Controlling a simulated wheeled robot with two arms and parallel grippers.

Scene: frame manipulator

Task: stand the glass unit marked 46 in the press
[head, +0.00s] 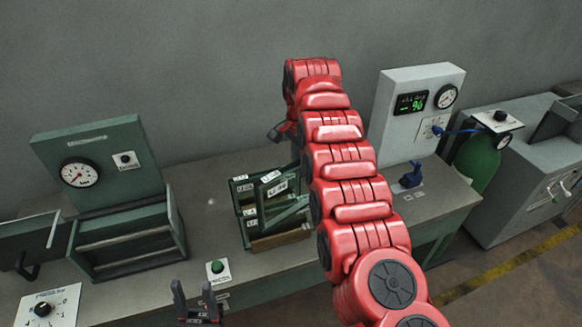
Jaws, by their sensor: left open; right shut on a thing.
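The rack (247,226) stands mid-bench and holds dark-framed glass units with small white labels. One glass unit (277,186) sits tilted at its top. The labels are too small to read, so I cannot tell which is 46. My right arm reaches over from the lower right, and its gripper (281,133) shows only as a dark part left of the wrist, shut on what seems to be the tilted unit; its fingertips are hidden. My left gripper (194,301) is open and empty at the bottom edge, fingers up. The green press (128,232) with a gauge stands at left.
A green button (216,268) sits on the bench front. A control plate with a black knob (43,309) is at bottom left. A grey gauge panel (417,97), blue valve (411,176) and green cylinder (478,163) stand at right. Bench between press and rack is clear.

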